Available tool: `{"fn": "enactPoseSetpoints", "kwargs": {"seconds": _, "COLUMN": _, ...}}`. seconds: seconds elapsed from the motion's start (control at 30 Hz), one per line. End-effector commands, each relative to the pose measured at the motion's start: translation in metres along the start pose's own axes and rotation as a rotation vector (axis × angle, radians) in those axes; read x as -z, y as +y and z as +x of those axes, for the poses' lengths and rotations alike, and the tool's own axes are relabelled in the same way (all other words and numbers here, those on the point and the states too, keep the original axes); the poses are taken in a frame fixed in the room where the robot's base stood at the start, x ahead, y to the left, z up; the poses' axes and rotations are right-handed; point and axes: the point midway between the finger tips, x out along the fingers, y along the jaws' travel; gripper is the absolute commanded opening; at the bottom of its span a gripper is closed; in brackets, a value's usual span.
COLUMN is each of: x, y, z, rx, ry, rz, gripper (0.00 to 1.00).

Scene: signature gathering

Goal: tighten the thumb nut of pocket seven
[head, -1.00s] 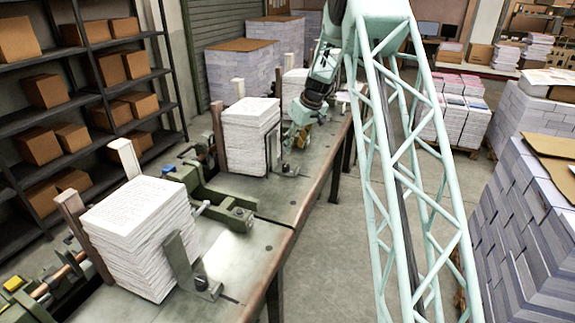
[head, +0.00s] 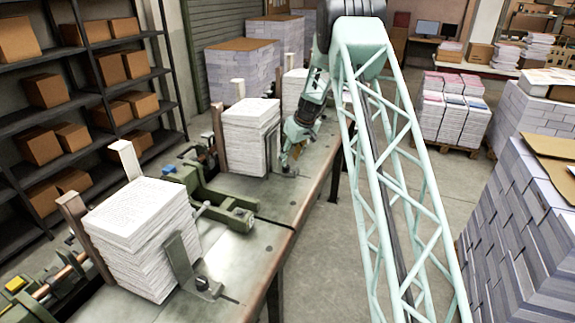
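My gripper (head: 290,158) is at the far part of the long bench (head: 265,247), pointing down beside the second stack of sheets (head: 250,125). It is close to the small metal bracket and fastener (head: 285,171) at that stack's right foot. It is too small and partly hidden to tell whether the fingers touch the fastener, or are open or shut. The nearest stack (head: 135,235) stands in a pocket with an upright bracket (head: 178,262) and a fastener (head: 203,284) on its right. A third stack (head: 294,88) is partly hidden behind my arm. No pocket numbers are readable.
Green clamp machinery (head: 222,207) sits between the two nearer stacks. Shelves with cardboard boxes (head: 46,91) stand at left. Pallets of printed stacks (head: 450,118) and tall bundles (head: 525,235) stand at right. The floor (head: 320,250) beside the bench is clear.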

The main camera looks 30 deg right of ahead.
Motion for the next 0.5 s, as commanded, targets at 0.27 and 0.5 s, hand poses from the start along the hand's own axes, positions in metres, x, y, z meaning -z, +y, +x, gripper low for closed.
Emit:
{"fn": "enactPoseSetpoints", "kwargs": {"seconds": 0.27, "x": -0.001, "y": 0.0, "z": 0.027, "rx": 0.001, "ry": -0.002, "rz": 0.002, "gripper": 0.35}}
{"fn": "enactPoseSetpoints", "kwargs": {"seconds": 0.5, "x": -0.001, "y": 0.0, "z": 0.043, "rx": 0.0, "ry": -0.001, "rz": 0.002, "gripper": 0.35}}
